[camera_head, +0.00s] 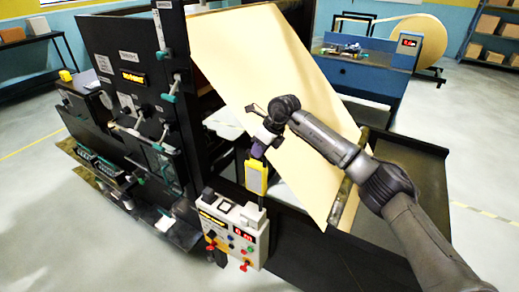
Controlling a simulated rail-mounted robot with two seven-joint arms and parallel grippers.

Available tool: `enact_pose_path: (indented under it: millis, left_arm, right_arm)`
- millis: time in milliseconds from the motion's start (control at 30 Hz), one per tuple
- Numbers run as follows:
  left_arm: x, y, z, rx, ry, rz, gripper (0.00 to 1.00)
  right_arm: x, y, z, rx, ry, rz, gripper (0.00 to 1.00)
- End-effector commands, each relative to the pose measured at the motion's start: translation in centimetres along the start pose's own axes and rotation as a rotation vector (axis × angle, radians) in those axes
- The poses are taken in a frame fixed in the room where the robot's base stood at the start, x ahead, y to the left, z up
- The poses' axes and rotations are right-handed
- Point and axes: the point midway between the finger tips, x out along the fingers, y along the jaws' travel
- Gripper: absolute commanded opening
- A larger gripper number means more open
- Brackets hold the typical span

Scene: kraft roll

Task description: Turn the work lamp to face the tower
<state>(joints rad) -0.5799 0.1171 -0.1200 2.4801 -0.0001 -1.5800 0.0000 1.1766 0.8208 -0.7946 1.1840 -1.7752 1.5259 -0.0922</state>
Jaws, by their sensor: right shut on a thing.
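A yellow block-shaped item (257,179) with a pale front stands upright above the control box, on what looks like a thin dark stem; I take it to be the work lamp, but its facing is hard to tell. My right gripper (258,153) points down at its top and is shut on it; the fingertips are small and partly hidden. The tall black panelled machine (115,65) at the left may be the tower. My left gripper is not in view.
A control box (232,228) with a red display and coloured buttons sits just below the gripper. A large tan paper sheet (255,55) slopes behind my right arm. A dark tray (415,185) lies at the right. Open floor (70,235) is at the lower left.

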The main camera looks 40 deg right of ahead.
Motion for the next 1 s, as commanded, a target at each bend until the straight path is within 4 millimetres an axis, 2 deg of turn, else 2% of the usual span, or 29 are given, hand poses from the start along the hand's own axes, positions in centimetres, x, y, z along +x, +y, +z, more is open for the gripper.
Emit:
enact_pose_path:
  millis: [467, 1000]
  left_arm:
    - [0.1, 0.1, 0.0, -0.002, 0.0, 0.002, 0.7]
    - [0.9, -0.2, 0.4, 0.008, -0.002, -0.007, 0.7]
  right_arm:
    - [0.1, 0.1, 0.2, 0.059, -0.013, -0.026, 0.0]
    - [0.6, 0.2, 1.4, 0.48, -0.107, -0.2, 0.0]
